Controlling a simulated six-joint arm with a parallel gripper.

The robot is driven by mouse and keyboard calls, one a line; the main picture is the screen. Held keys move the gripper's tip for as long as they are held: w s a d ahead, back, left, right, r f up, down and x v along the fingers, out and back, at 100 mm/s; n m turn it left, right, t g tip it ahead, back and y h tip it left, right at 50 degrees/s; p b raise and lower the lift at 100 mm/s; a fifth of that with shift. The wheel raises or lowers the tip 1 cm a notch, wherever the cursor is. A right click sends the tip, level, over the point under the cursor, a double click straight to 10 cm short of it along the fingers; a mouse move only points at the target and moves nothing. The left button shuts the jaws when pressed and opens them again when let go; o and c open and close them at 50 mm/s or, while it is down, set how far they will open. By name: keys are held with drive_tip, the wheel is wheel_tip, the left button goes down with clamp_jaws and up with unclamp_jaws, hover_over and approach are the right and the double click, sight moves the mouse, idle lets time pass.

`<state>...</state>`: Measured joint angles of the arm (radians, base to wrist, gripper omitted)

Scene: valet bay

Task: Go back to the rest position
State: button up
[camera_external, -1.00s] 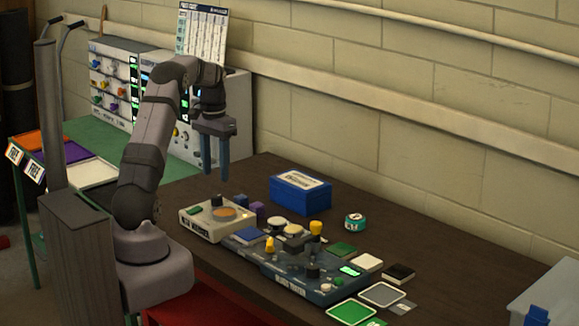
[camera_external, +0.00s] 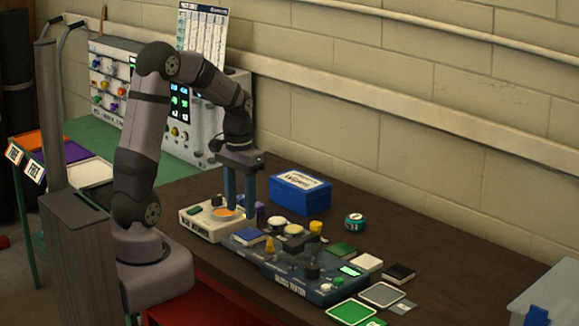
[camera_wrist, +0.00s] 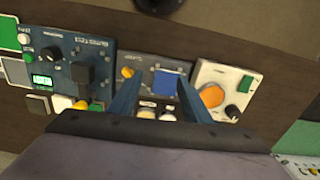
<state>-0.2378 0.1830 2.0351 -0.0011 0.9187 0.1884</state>
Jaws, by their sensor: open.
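My gripper (camera_external: 240,208) is open, with its two dark fingers pointing down and nothing between them. In the external view it hangs over the back part of the white box with an orange disc (camera_external: 196,226), hiding part of what stands behind. I cannot tell exactly how high the fingertips are. In the wrist view the fingers of my gripper (camera_wrist: 159,82) are spread apart, with a blue square pad (camera_wrist: 167,85) of the control panel seen between them. The arm is bent, reaching out over the bench.
A dark control panel (camera_external: 292,277) with knobs and a green display lies on the brown bench. A blue box (camera_external: 300,196) and a small teal tin (camera_external: 354,222) stand behind. Cards and pads lie to the right. A grey instrument rack (camera_external: 207,118) stands at the back left.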

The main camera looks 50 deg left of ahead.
drive_tip(key=s+d+f, duration=0.3)
drive_tip(key=s+d, duration=0.5)
drive_tip(key=s, duration=0.4)
drive_tip(key=shift+s+d+f+m, duration=0.15)
drive_tip(key=shift+f+m, duration=0.15)
drive_tip(key=shift+f, duration=0.05)
